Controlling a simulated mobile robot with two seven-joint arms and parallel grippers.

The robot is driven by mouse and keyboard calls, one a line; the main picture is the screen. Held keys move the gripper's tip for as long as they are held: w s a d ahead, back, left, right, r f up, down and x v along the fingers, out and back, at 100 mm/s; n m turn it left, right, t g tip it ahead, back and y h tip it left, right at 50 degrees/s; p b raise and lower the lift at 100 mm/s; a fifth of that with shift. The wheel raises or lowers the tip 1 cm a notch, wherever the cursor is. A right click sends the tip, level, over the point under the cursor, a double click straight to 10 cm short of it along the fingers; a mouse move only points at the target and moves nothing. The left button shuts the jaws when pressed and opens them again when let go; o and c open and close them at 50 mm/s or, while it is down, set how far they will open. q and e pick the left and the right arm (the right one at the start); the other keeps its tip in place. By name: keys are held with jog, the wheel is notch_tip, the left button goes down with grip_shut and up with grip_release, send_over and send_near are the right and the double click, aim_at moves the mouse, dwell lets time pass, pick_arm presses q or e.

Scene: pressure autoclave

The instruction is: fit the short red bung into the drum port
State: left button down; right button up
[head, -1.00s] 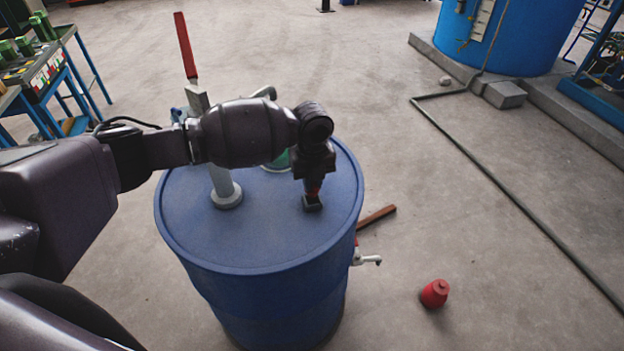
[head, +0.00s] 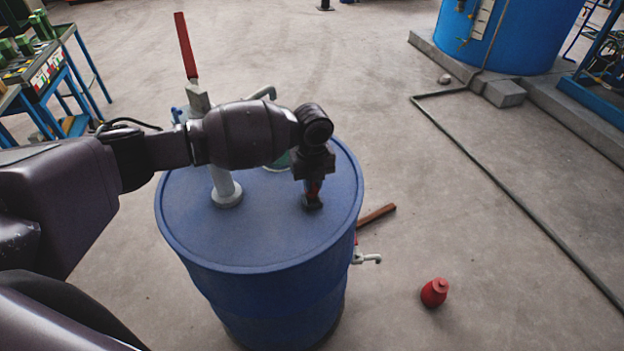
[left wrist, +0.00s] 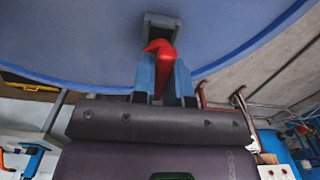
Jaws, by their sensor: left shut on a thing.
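A blue drum (head: 250,235) stands in the middle of the head view. My left gripper (head: 313,193) points down over the right part of its lid, at the port. In the left wrist view the gripper (left wrist: 163,80) is shut on the red bung (left wrist: 162,56), held between its blue fingers. The port collar (left wrist: 176,20), grey with a dark opening, is right at the bung's tip. I cannot tell whether the tip is inside the opening or just outside it. In the head view the fingers hide most of the port. My right gripper is not in view.
A grey pump pipe (head: 223,185) with a red handle (head: 185,45) rises from the lid, close to my left arm. A red bottle-shaped piece (head: 434,293) and a brown bar (head: 376,215) lie on the floor. A tap (head: 367,259) sticks out at the drum's right side.

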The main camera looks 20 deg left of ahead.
pick_arm(q)
jog(key=shift+f, duration=0.7)
jog(key=shift+f+b, duration=0.4)
jog(key=shift+f, duration=0.35)
jog(key=c, duration=1.1)
grip_release()
jog(key=shift+o, duration=0.2)
jog(key=shift+r, duration=0.1)
notch_tip(320, 180, up, 11)
jog(key=shift+f, duration=0.15)
